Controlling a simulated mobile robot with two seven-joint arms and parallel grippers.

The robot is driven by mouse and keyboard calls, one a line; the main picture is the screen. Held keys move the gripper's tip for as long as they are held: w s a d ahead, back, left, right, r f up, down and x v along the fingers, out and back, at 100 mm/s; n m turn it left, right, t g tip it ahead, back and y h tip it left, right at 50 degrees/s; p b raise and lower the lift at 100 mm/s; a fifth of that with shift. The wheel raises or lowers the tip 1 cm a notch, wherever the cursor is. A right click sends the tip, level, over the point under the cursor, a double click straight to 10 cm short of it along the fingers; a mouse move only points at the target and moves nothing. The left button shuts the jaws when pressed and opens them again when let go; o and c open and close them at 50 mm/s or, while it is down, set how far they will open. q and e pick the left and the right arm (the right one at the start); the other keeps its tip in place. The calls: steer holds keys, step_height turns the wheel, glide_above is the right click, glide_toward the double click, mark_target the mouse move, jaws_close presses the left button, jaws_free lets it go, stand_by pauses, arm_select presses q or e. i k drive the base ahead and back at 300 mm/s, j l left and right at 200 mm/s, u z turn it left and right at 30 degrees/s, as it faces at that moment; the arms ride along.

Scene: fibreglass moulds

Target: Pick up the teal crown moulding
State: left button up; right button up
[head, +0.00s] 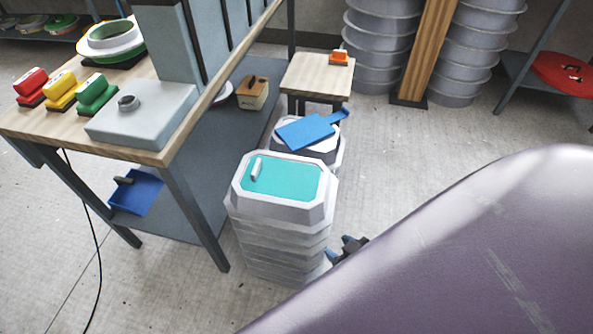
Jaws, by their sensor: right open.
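The only teal I see is a flat panel (290,184) set in the top of a stack of pale grey moulds (279,232) on the floor. A small whitish rod-like piece (257,169) lies on its left part. I cannot tell whether the teal panel is the crown moulding, and no other teal piece shows. My right gripper (340,248) is open, low beside the right side of the stack. It is dark with bluish fingertips and partly hidden behind the large purple-grey shape. My left gripper is not in view.
A wooden-topped workbench (50,125) with red, yellow and green blocks stands left. Behind the stack are a blue board (306,132) on another mould and a small stool (316,76). The purple-grey shape (450,260) fills the lower right.

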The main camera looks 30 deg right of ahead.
mark_target(277, 190)
steer(key=i+j+z, duration=0.1)
steer(key=j+z, duration=0.9)
steer(key=j, duration=0.65)
